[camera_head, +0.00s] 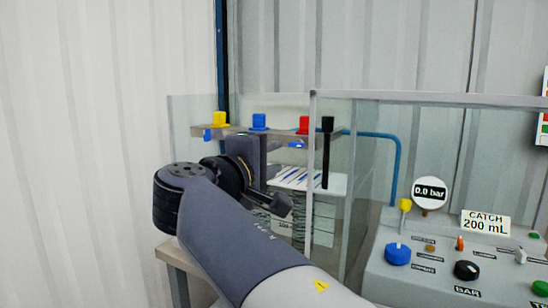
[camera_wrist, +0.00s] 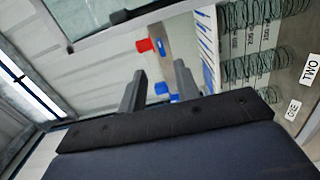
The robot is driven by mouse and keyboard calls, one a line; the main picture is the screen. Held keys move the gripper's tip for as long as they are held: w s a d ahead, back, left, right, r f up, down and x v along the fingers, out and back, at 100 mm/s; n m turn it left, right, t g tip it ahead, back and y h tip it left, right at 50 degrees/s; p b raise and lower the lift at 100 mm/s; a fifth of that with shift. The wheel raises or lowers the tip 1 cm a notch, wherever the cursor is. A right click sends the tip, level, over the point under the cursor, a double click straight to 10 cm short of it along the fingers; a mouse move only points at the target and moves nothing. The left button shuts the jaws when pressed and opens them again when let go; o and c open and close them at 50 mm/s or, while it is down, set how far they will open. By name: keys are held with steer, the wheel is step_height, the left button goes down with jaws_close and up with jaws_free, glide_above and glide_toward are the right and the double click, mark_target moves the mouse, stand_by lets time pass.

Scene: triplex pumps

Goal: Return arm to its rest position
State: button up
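My arm (camera_head: 235,235) reaches up and left from the bottom of the head view, bent at a dark joint. My gripper (camera_head: 278,200) points right and slightly down in front of the glass-walled bench. In the wrist view my gripper (camera_wrist: 160,82) shows two dark fingers standing apart, with no object held between them. Red and blue parts show behind the fingers in that view.
Yellow, blue, red and black knobs top a rail (camera_head: 285,131) behind my arm. A glass panel (camera_head: 345,190) stands close to the right. A grey console (camera_head: 460,265) with a 0.0 bar gauge (camera_head: 430,192) stands further right. Coiled springs (camera_wrist: 255,75) show in the wrist view.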

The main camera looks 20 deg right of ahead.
mark_target(299, 146)
steer(key=shift+d, duration=0.1)
steer(key=x, duration=1)
steer(key=shift+w+d, duration=0.25)
steer(key=shift+w, duration=0.05)
steer(key=shift+s+a, duration=0.1)
